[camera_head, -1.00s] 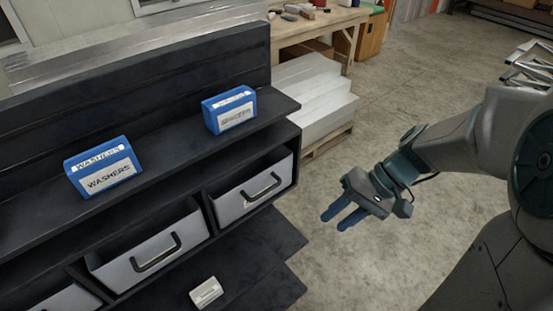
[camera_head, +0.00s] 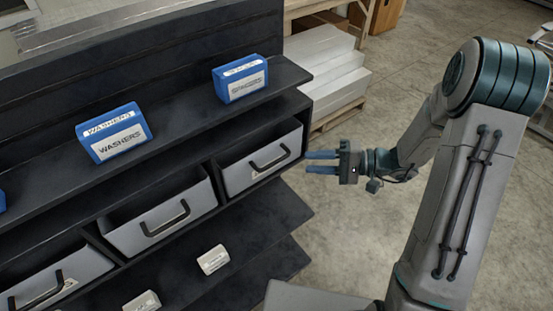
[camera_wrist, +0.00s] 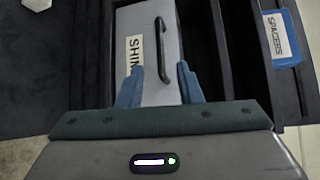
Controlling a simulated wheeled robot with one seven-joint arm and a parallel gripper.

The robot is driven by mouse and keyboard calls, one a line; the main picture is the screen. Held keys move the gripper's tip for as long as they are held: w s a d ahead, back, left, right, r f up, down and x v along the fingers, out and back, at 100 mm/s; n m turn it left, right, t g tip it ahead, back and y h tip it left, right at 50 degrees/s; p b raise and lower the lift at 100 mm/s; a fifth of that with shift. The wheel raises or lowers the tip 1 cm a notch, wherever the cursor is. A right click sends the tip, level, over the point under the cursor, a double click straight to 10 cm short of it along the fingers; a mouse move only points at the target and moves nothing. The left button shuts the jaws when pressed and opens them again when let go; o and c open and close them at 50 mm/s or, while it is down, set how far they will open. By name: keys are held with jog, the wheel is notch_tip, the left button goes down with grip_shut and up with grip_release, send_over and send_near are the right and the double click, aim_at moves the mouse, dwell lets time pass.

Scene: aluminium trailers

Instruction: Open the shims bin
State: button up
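The shims bin (camera_head: 240,178) is the grey bin at the right end of the shelf row, with a dark bar handle (camera_head: 270,160). In the wrist view the bin front (camera_wrist: 145,20) shows a partly hidden label beginning "SHIM", with the handle (camera_wrist: 161,50) to its right. The bin sits inside its shelf compartment. My gripper (camera_head: 308,162) is open and empty, its blue fingers pointing left toward the bin front. In the wrist view the handle lies between the two fingertips (camera_wrist: 160,77), with no clear contact.
Blue boxes labelled washers (camera_head: 115,132) and spacers (camera_head: 240,80) stand on the shelf above. Other grey bins (camera_head: 160,215) are to the left. A small white box (camera_head: 212,260) lies on the lower shelf.

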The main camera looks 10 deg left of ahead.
aim_at(276, 161)
jog(key=a+p, duration=0.1)
jog(key=a, duration=0.2)
jog(key=a+f, duration=0.1)
jog(key=a, duration=0.2)
jog(key=s+a+p, duration=0.1)
jog(key=a, duration=0.3)
jog(key=shift+a+f+p, duration=0.1)
jog(key=shift+f+p, duration=0.1)
jog(key=shift+p, duration=0.1)
grip_shut()
